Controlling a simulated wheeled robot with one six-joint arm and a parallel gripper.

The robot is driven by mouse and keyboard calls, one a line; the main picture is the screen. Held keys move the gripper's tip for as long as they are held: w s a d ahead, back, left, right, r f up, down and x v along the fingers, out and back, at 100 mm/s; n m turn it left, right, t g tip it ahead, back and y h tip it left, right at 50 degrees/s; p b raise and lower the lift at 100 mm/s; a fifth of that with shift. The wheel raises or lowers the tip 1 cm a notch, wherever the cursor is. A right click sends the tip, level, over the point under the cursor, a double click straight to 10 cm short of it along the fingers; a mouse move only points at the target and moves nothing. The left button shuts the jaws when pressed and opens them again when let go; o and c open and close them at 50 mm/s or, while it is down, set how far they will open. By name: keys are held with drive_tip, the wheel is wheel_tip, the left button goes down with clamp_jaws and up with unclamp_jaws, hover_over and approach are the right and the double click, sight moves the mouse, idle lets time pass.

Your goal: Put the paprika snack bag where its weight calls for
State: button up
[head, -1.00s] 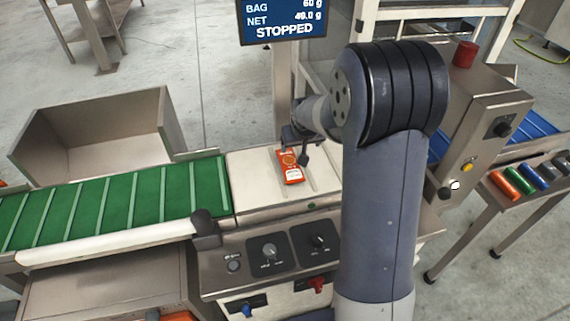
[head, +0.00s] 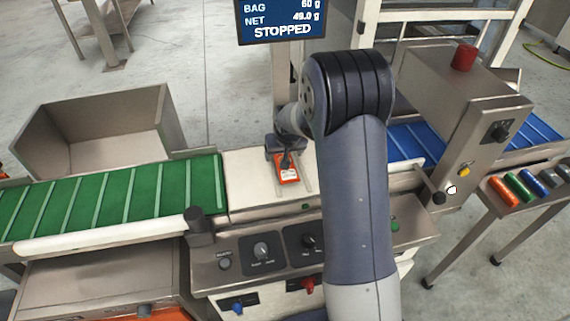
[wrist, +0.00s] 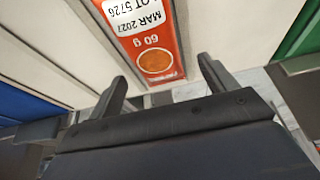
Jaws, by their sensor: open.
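The paprika snack bag (head: 288,173) is a small orange-red packet with a white label, lying on the white weighing plate (head: 240,180) of the checkweigher. In the wrist view the bag (wrist: 156,62) shows "60 g", "MAR 2027" and a lot number. My gripper (head: 287,153) is above the far part of the bag and hides some of it. In the wrist view my gripper (wrist: 162,88) is open, its fingers on either side of the bag's near end. Nothing is held. The display (head: 282,18) reads bag 60 g, net 49.0 g, STOPPED.
A green belt (head: 110,195) lies left of the plate and a blue belt (head: 415,143) right. A steel bin (head: 95,130) stands behind the green belt. A control panel with knobs (head: 262,250) is in front. A red-topped cabinet (head: 470,100) spans the blue belt.

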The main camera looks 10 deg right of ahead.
drive_tip(key=shift+x, duration=1.5)
drive_tip(key=shift+r, duration=0.1)
drive_tip(key=c, duration=1.1)
